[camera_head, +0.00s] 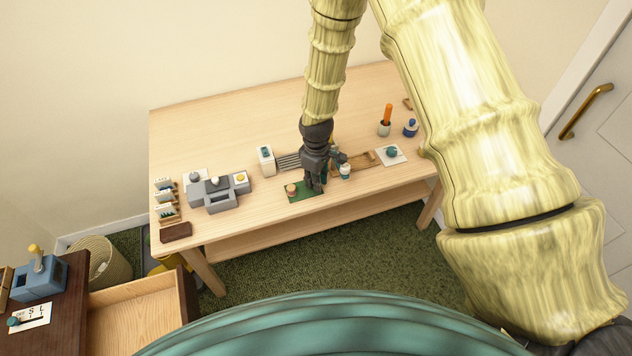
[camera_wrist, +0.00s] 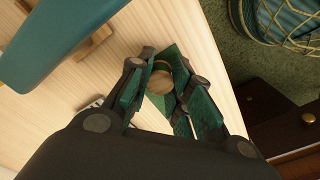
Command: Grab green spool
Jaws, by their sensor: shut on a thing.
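My gripper (camera_head: 314,187) is low over the right part of a small green mat (camera_head: 303,196) at the table's front edge. In the wrist view its two fingers (camera_wrist: 160,80) are shut on a spool with a round, wood-coloured end (camera_wrist: 159,83). In the head view the held spool is hidden by my gripper. A small orange-topped item (camera_head: 291,188) stands on the mat, left of my gripper.
A teal-and-white item (camera_head: 345,172) stands close right of my gripper. A teal item (camera_head: 392,152) sits on a white card further right. A grey block fixture (camera_head: 217,196) and a card rack (camera_head: 166,200) stand left. An open drawer (camera_head: 133,314) is at lower left.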

